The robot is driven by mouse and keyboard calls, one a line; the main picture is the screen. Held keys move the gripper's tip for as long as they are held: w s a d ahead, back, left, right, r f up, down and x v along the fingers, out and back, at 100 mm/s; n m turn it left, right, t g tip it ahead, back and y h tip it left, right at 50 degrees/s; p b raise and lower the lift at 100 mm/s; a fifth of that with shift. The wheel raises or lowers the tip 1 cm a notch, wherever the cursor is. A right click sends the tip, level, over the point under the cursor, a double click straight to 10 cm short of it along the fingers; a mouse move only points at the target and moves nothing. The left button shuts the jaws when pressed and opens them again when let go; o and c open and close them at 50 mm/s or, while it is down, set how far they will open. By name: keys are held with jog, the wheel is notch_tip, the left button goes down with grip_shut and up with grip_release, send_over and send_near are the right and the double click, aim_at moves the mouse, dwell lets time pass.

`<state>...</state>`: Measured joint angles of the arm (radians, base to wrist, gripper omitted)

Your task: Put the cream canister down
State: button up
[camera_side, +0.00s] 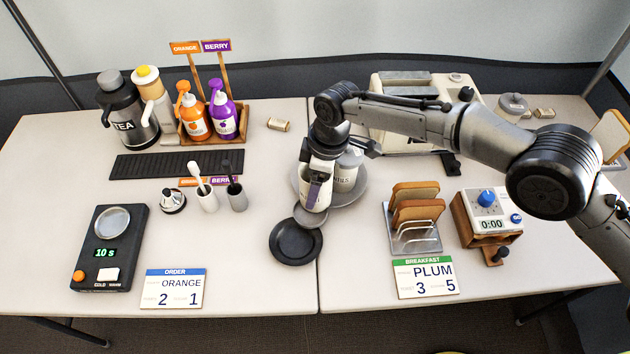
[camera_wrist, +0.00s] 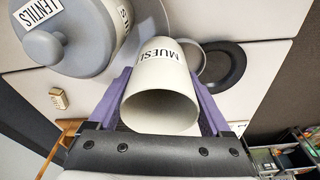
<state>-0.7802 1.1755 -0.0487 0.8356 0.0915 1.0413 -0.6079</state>
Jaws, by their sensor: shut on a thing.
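The cream canister (camera_wrist: 160,85), labelled "MUESLI", is between the purple fingers of my gripper (camera_wrist: 165,105) in the wrist view. Its open mouth faces the wrist camera. In the side view the canister (camera_side: 306,196) is partly hidden by my gripper (camera_side: 316,192), which is shut on it. The canister is just behind a small grey round dish or lid (camera_side: 310,217) and the dark round plate (camera_side: 296,244). I cannot tell whether its base touches anything.
A grey lidded canister (camera_wrist: 75,35) labelled "LENTILS" stands close by with another labelled canister, on a round grey tray (camera_side: 352,195). A toast rack (camera_side: 416,240) stands to the right.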

jog(key=o, duration=1.3)
jog(key=shift+f, duration=0.1)
jog(key=r, duration=0.4)
jog(key=d+r, duration=0.1)
jog(key=r, duration=0.7)
jog(key=shift+s+d, duration=0.25)
jog(key=shift+d, duration=0.15)
jog(key=shift+r, duration=0.1)
